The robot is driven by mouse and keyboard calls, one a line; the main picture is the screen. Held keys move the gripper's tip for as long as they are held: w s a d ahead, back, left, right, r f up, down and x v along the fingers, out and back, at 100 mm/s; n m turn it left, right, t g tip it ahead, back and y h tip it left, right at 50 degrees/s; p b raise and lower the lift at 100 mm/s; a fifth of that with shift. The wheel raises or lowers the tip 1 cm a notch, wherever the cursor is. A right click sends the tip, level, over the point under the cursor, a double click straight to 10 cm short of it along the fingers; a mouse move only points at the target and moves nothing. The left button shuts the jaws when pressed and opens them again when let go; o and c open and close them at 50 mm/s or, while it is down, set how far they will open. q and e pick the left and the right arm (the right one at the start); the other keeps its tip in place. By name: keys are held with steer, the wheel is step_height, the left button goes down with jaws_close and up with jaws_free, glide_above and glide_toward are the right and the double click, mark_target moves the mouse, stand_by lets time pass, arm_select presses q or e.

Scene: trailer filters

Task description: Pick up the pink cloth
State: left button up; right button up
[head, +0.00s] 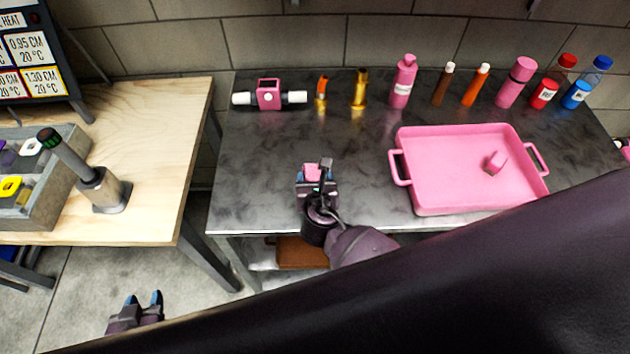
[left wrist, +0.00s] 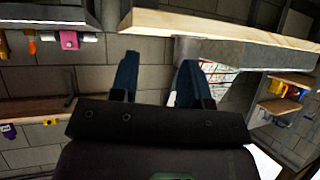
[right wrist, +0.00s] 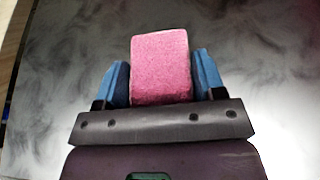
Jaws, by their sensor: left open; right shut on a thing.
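The pink cloth (right wrist: 161,66) is a small block-like pink piece between the blue fingers of my right gripper (right wrist: 161,80) in the right wrist view. In the head view the cloth (head: 312,170) shows at the tip of my right gripper (head: 316,178), over the front left part of the dark metal table (head: 255,180). The right gripper is shut on it; I cannot tell whether the cloth touches the table. My left gripper (head: 143,302) is open and empty, low over the floor at the lower left. It also shows in the left wrist view (left wrist: 158,75).
A pink tray (head: 440,207) with a small pink object (head: 495,162) inside stands on the right of the table. Several bottles, a pink device (head: 268,95) and brass parts line the back. A wooden table (head: 160,120) is at left. The metal table's middle is clear.

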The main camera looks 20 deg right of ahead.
mark_target(315, 179)
step_height(315, 179, up, 19)
steer(key=p, duration=0.2)
steer(key=shift+f, duration=0.15)
